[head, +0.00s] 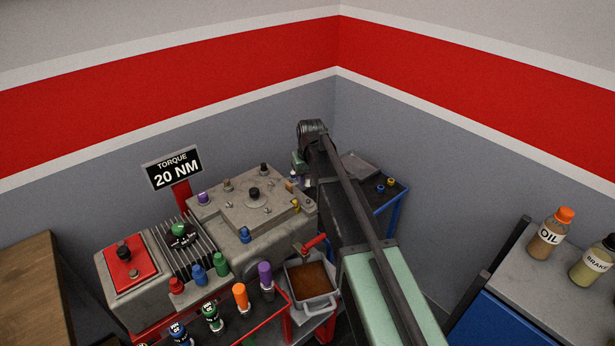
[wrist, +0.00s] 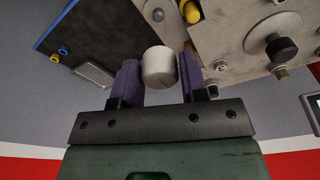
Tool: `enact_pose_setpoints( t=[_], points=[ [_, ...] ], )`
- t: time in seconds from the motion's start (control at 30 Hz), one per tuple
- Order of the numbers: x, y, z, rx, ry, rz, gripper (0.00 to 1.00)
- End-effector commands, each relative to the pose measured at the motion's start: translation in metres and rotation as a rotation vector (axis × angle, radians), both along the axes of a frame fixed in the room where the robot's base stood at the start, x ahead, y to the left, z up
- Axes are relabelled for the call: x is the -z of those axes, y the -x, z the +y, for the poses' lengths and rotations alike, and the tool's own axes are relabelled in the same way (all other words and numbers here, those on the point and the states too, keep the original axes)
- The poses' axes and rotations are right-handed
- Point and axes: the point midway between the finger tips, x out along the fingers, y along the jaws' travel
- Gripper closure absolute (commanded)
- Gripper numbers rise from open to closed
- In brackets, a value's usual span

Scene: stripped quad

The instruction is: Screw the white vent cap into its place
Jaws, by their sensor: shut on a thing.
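The white vent cap (wrist: 158,67) is a short, pale cylinder between the two purple-padded fingers of my gripper (wrist: 158,80) in the wrist view. My gripper is shut on it. In the wrist view the cap lies left of the grey engine block (wrist: 235,35) and in front of the dark cart top. In the head view the wrist end of my arm is at the block's right back corner, and my arm hides most of the gripper. The grey block (head: 235,205) carries several coloured caps and knobs on its top. I cannot tell which spot is the vent cap's place.
A dark cart (head: 390,205) with a tray (head: 360,165) and small blue and yellow rings stands right of the block. A red lever (head: 315,243) sticks out above a brown-filled pan (head: 310,280). Several coloured bottles stand in front. A "20 NM" sign (head: 173,167) rises behind.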

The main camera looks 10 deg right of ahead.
Motion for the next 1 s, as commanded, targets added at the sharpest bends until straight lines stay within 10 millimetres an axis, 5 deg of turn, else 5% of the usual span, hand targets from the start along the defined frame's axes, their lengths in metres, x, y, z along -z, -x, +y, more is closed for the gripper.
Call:
enact_pose_setpoints(
  t=[0.43, 1.0],
  points=[
    [0.052, 0.0, 0.0, 0.0, 0.0, 0.0, 0.87],
    [0.054, 0.0, 0.0, 0.0, 0.0, 0.0, 0.87]
  ],
)
